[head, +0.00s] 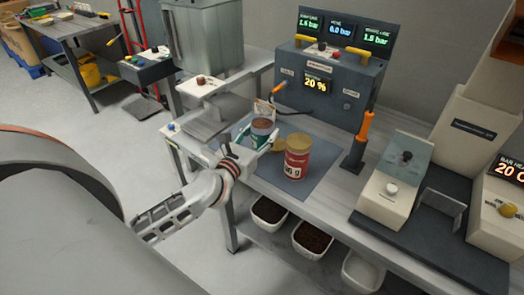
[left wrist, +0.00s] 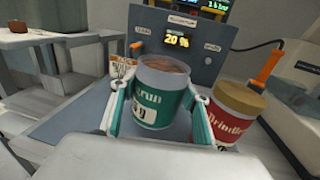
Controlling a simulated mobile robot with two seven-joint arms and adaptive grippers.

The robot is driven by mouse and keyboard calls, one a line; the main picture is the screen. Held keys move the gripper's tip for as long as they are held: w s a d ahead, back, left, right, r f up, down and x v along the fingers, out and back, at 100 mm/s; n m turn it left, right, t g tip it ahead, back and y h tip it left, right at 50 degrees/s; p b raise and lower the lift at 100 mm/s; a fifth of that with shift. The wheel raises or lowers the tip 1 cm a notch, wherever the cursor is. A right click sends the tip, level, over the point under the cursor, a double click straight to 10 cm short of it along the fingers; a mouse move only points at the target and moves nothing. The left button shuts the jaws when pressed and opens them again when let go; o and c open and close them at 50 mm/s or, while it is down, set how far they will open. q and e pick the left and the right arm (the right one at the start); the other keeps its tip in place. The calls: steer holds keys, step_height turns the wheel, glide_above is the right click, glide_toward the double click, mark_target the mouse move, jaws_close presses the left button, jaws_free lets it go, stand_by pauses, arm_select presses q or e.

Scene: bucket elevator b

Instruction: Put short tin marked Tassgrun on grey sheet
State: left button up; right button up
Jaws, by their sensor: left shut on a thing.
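The short green tin (left wrist: 158,112) shows the label ending "run" in the left wrist view. It is open at the top, with brown contents. My left gripper (left wrist: 160,105) is shut on it, one finger on each side. In the head view the tin (head: 262,131) is at the far left part of the blue-grey sheet (head: 294,187), partly hidden by the gripper. I cannot tell whether its bottom touches the sheet. My right gripper is not in view.
A red tin (head: 297,160) with a gold lid stands on the sheet, right of the green tin. A control box (head: 325,85) stands behind. A white machine (head: 396,180) is to the right. The sheet's front is bare.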

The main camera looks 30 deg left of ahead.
arm_select(q)
step_height(320, 180, down, 6)
steer(key=shift+f+b, duration=0.15)
steer(key=shift+b, duration=0.9)
steer(key=shift+f, duration=0.15)
steer(key=o, duration=1)
